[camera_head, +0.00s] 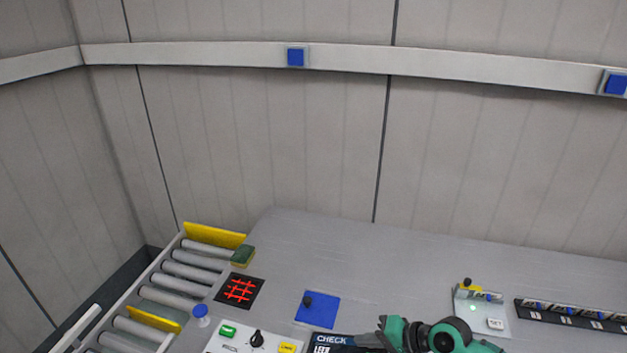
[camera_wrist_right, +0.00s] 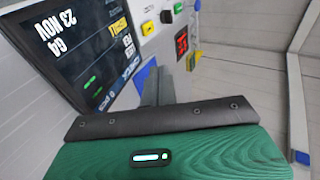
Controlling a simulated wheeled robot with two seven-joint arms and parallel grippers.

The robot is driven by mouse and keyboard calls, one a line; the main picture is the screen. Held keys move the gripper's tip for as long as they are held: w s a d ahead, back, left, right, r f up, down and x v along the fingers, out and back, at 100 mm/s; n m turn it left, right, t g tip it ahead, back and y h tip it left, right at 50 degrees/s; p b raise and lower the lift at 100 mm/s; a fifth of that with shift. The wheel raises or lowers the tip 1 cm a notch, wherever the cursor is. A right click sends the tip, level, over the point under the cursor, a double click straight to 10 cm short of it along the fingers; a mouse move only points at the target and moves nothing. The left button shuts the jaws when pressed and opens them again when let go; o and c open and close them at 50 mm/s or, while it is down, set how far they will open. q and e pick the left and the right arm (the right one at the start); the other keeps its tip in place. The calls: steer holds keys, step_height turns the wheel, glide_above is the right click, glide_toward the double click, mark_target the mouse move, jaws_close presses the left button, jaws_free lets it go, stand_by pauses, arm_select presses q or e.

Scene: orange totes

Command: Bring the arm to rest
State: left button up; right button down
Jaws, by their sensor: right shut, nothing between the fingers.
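My right arm (camera_head: 450,335), green and dark grey, comes in at the bottom of the head view, right of the middle. Its gripper (camera_head: 372,340) is low over the table by the dark display panel, partly cut off by the lower edge. In the right wrist view the gripper (camera_wrist_right: 157,84) shows its grey fingers together, with nothing held. The display (camera_wrist_right: 75,50) with white and yellow text fills the upper left there. My left arm is not in view.
A roller conveyor (camera_head: 170,295) is at far left. A small fixture (camera_head: 480,310) and black rack (camera_head: 575,315) are right. The table's back is clear.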

steer(key=s+a+f+n+h, duration=0.1)
steer(key=s+f+n+h, duration=0.3)
steer(key=s, duration=0.8)
steer(key=s+d+r+n+g+h, duration=0.15)
steer(key=s+d+h, duration=0.45)
steer(key=s+d, duration=0.65)
step_height(320, 180, down, 37)
steer(key=s+b, duration=0.1)
steer(key=b, duration=0.5)
arm_select(q)
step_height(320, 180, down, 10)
steer(key=b, duration=0.4)
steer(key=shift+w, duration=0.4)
arm_select(e)
steer(key=s+d+f+g, duration=0.1)
steer(key=s+f, duration=0.8)
steer(key=f, duration=0.3)
steer(key=s+d+f+g, duration=0.1)
steer(key=s+f, duration=0.9)
steer(key=f, duration=0.2)
steer(key=shift+s+d+n, duration=0.15)
steer(key=shift+d+n, duration=0.2)
steer(key=shift+n, duration=0.1)
